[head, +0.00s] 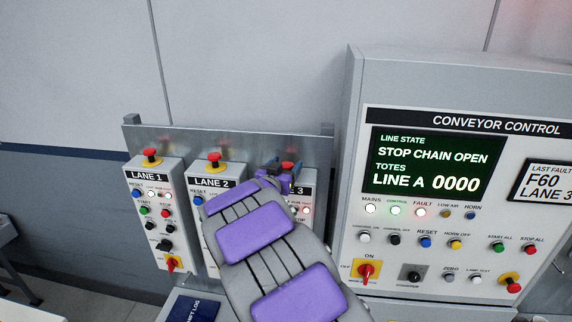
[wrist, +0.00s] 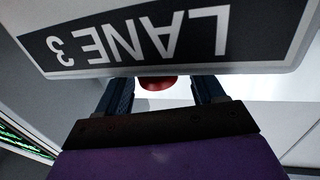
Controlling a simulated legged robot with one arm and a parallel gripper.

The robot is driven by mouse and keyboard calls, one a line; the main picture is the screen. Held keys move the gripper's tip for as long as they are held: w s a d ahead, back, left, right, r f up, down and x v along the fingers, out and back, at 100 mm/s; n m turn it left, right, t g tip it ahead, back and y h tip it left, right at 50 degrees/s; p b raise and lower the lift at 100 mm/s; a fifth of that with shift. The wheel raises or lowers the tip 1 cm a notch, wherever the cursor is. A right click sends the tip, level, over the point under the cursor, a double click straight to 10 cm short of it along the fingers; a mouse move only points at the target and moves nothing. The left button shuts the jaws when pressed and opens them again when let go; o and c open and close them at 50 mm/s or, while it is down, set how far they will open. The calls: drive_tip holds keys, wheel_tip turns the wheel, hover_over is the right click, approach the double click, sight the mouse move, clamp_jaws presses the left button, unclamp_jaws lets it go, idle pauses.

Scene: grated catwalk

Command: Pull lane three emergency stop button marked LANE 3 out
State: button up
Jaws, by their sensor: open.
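The LANE 3 box (head: 304,210) is the rightmost of the three lane boxes in the head view, mostly hidden behind my arm. Its red emergency stop button (head: 289,165) shows only in part on top, beside my gripper (head: 279,178). In the wrist view the LANE 3 label (wrist: 140,38) appears upside down. The red button (wrist: 158,83) pokes out below the label's plate, between the two dark fingers of my gripper (wrist: 164,92). The fingers are apart, one on each side of the button. I cannot tell whether either touches it.
The LANE 1 box (head: 157,215) and LANE 2 box (head: 208,185) stand to the left, each with a red button on top. The conveyor control panel (head: 400,275) stands close on the right; its screen (head: 433,165) reads STOP CHAIN OPEN. A dark blue log book (head: 195,309) lies below.

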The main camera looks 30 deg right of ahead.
drive_tip(key=shift+w+d, duration=0.2)
drive_tip(key=shift+d, duration=0.15)
drive_tip(key=shift+a, duration=0.1)
